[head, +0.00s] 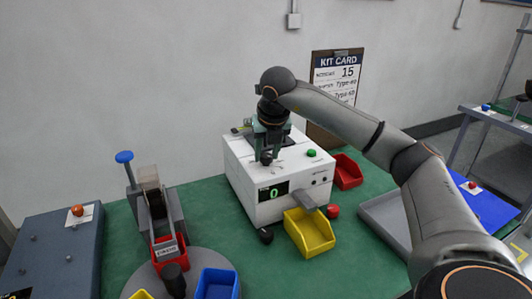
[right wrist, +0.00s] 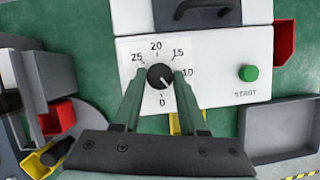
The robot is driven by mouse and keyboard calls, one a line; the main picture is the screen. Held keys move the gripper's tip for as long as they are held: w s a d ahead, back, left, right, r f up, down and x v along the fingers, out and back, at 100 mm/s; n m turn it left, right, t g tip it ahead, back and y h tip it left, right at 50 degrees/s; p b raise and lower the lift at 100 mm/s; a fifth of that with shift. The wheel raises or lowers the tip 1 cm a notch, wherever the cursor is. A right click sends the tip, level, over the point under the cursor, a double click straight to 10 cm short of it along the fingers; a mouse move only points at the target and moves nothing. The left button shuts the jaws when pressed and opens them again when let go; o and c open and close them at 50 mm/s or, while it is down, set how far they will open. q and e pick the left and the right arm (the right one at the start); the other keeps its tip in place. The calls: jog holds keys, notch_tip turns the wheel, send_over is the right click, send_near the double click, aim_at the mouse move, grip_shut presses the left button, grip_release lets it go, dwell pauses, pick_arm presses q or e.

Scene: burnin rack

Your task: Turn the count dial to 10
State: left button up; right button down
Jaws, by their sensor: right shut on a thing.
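The count dial (right wrist: 160,76) is a round black knob on a white plate with printed numbers around it. The 25, 20, 15, 10 and 0 are readable. Its light pointer mark seems to point down and right, between 0 and 10. My right gripper (right wrist: 158,80) is shut on the dial, with one green finger on each side. In the head view, my right gripper (head: 267,148) reaches down onto the top of the white counting machine (head: 240,165). The machine's display (head: 274,192) reads 0. My left gripper is out of view.
A green START button (head: 311,153) is on the machine top, right of the dial. A yellow bin (head: 310,236) stands under the machine's chute, with a red bin (head: 347,172) behind. A kit card (head: 336,75) reading 15 stands at the back.

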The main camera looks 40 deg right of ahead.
jog(key=n, duration=0.1)
jog(key=n+y, duration=0.1)
jog(key=n, duration=0.1)
jog(key=n+p, duration=0.1)
jog(key=shift+s+d+r+n+y, duration=0.1)
jog(key=shift+d+n+y, duration=0.2)
jog(key=shift+y, duration=0.1)
jog(key=n+y+p, duration=0.1)
jog(key=n+p, duration=0.1)
jog(key=n, duration=0.2)
jog(key=shift+n+y, duration=0.3)
jog(key=shift+y, duration=0.1)
jog(key=shift+d+n+y+p, duration=0.1)
jog(key=shift+n+y+p, duration=0.2)
jog(key=shift+n+p, duration=0.45)
jog(key=shift+c, duration=2.3)
grip_release()
